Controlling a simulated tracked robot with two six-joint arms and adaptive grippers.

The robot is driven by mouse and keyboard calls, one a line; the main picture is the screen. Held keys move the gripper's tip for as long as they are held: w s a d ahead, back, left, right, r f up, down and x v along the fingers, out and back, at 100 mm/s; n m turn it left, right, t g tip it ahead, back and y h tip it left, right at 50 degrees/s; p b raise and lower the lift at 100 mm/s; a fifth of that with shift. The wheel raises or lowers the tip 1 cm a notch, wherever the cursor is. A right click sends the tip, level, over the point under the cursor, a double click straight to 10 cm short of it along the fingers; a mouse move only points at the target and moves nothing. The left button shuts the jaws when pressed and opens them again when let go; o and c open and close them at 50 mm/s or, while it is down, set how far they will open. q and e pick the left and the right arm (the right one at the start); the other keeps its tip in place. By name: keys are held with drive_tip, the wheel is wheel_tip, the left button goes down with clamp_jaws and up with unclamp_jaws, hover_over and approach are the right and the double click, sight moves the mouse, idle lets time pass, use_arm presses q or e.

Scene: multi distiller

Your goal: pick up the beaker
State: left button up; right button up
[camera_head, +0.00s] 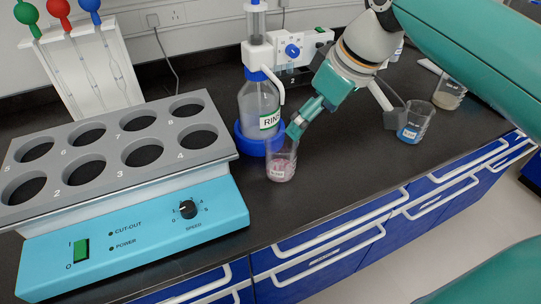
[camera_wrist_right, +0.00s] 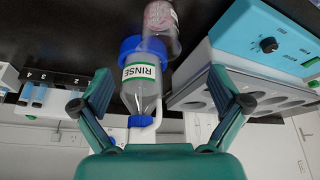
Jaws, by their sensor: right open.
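A small clear beaker with pink contents (camera_head: 282,165) stands upright on the dark bench, in front of the rinse bottle. In the right wrist view the pink beaker (camera_wrist_right: 161,22) shows at the top, beyond the bottle. My right gripper (camera_head: 298,125) is close above and beside the beaker, near its rim; in the head view I cannot tell whether they touch. The right wrist view shows its fingers (camera_wrist_right: 162,104) spread wide with nothing held between them. A beaker with blue contents (camera_head: 413,126) and one with brownish contents (camera_head: 449,95) stand farther right. My left gripper is out of view.
The rinse bottle (camera_head: 258,105) in its blue holder (camera_head: 246,142) stands just behind the beaker. A grey rack with several holes on a light-blue unit (camera_head: 130,240) fills the left. The bench right of the beaker is clear up to its front edge.

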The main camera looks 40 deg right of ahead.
sight(283, 158)
drive_tip(key=b+x, duration=0.2)
drive_tip(key=x, duration=0.7)
drive_tip(key=shift+w+f, duration=0.1)
drive_tip(key=shift+f, duration=0.3)
drive_tip(key=shift+w+b+x, duration=0.15)
drive_tip(key=shift+b+x, duration=0.2)
drive_tip(key=shift+x, duration=1.2)
drive_tip(key=shift+w+b+x, duration=0.1)
drive_tip(key=shift+b+x, duration=0.2)
drive_tip(key=shift+x, duration=1.2)
drive_tip(key=shift+r, duration=0.1)
drive_tip(key=shift+c, duration=0.4)
drive_tip(key=c, duration=1.4)
drive_tip(key=shift+o, duration=0.2)
drive_tip(key=shift+r, duration=0.15)
